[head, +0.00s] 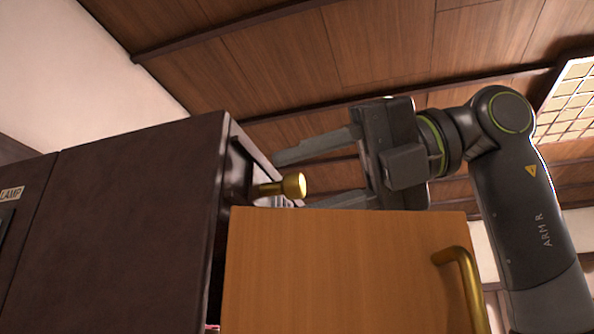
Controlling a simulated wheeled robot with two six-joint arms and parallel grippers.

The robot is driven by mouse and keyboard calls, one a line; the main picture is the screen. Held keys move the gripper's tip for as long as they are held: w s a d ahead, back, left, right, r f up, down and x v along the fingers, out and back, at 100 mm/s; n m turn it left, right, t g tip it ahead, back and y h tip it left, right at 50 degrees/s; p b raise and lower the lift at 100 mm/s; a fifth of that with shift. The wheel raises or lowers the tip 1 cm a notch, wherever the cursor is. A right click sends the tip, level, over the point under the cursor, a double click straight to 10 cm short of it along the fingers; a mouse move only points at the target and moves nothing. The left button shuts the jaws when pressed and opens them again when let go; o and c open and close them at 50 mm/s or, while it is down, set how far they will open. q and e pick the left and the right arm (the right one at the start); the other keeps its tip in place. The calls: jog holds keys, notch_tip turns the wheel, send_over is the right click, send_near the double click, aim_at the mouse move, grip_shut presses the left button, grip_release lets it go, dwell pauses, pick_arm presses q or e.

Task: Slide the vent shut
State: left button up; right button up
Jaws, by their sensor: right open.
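A brass knob (282,187) sticks out to the right from the narrow side face of a dark brown cabinet (130,215). It may belong to the vent; the vent's slats or opening cannot be made out. My right gripper (297,178) comes in from the right, open. Its upper finger lies above the knob and its lower finger lies level with or just below it, partly hidden behind a wooden panel. The knob shows between the fingertips, but I cannot tell whether they touch it. My left gripper is out of view.
An orange-brown wooden panel (330,270) with a brass handle (465,285) stands below my right gripper, close to the cabinet. Wooden ceiling boards (330,50) fill the background; the space above the gripper looks free.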

jog(key=shift+x, duration=0.85)
jog(key=shift+d, duration=0.1)
jog(key=shift+c, duration=0.5)
grip_shut()
